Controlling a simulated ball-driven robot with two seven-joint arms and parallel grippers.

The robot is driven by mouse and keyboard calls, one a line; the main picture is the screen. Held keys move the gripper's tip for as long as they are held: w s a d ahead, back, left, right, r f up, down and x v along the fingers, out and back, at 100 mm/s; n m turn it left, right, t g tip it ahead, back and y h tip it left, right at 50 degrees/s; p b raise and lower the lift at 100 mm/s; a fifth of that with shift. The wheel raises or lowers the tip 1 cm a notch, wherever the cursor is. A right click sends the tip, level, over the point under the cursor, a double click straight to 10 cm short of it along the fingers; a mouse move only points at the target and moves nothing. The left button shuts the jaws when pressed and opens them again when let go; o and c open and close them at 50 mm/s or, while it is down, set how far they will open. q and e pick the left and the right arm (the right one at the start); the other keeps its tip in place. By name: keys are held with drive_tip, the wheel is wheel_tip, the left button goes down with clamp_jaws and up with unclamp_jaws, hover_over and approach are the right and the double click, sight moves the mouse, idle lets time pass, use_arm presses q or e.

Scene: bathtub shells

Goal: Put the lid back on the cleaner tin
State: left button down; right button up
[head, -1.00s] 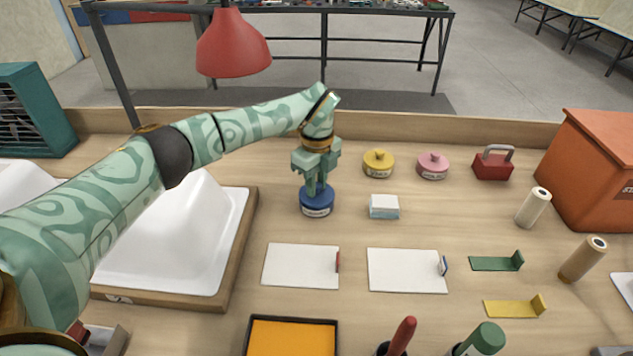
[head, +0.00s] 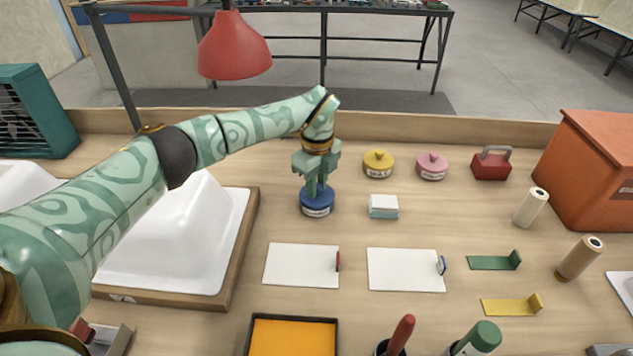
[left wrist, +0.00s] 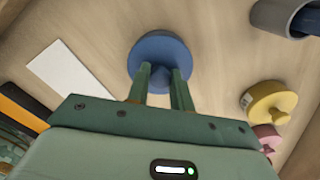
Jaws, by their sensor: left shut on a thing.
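A round blue lid-shaped piece (head: 317,203) with a pale label on its side stands upright at the middle of the bench. My left gripper (head: 318,187) comes down on it from above, its fingers shut around the knob on top. In the left wrist view the blue piece (left wrist: 158,55) lies between the fingertips (left wrist: 160,80). It appears at bench level; I cannot tell whether it touches. A grey round container (left wrist: 284,14) with dark blue inside shows at the wrist view's upper right corner; in the head view my arm hides that area. My right gripper is out of view.
Yellow (head: 378,164) and pink (head: 432,167) labelled knobbed pieces stand to the right. A small white-and-blue block (head: 384,207) is close by. White sheets (head: 301,265) lie in front. A white tub shell (head: 170,240) is at left; a red lamp (head: 232,47) hangs above.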

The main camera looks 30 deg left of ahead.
use_arm(q)
drive_tip(key=shift+p, duration=0.3)
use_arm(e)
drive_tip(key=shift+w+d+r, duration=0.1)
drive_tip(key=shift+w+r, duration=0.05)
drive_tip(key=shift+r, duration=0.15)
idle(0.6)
use_arm(q)
drive_tip(key=c, duration=0.7)
unclamp_jaws()
drive_tip(key=shift+o, duration=0.2)
drive_tip(key=shift+r+p, duration=2.5)
drive_tip(key=shift+r, duration=1)
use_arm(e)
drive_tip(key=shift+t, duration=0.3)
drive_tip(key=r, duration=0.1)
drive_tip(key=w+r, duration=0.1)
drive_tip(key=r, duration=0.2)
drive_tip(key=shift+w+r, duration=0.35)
use_arm(q)
clamp_jaws()
